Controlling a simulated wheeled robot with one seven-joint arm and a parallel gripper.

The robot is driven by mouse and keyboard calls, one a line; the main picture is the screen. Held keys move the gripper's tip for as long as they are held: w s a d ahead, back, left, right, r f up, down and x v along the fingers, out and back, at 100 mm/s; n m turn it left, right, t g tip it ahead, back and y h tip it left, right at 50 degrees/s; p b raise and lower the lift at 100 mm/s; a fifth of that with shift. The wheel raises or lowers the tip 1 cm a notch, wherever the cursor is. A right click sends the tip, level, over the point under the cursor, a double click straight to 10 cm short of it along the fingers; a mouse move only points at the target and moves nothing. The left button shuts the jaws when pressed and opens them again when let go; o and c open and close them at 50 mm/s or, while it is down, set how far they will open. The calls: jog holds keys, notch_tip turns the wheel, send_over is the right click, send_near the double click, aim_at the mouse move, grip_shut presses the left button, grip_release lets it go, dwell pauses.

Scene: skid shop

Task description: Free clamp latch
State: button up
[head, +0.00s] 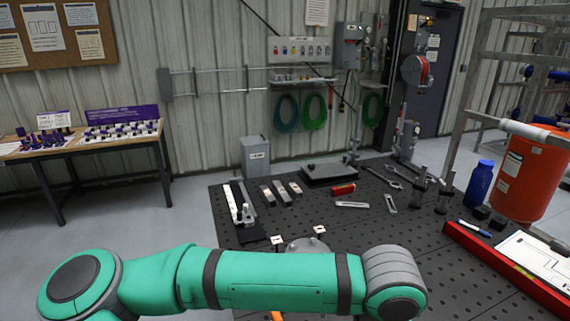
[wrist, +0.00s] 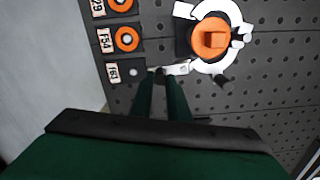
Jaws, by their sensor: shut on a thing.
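A small pale latch piece (wrist: 178,68) sticks out from the clamp's lower left side. My gripper (wrist: 163,77) has its two dark green fingers close together at the latch's left end and is shut on it. The exact contact at the fingertips is small and partly hidden. In the head view my arm crosses the front of the table, and the gripper and latch are out of sight.
Left of the clamp are labelled plates with orange rings (wrist: 126,39), near the table edge. In the head view the perforated table (head: 290,222) holds several tools, a red block (head: 343,189), a blue bottle (head: 479,184) and a red tray (head: 500,258). An orange cylinder (head: 530,175) stands at right.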

jog(key=shift+s, duration=0.1)
jog(key=shift+s+d, duration=0.2)
jog(key=o, duration=1)
jog(key=shift+r, duration=0.15)
jog(key=shift+r, duration=3.35)
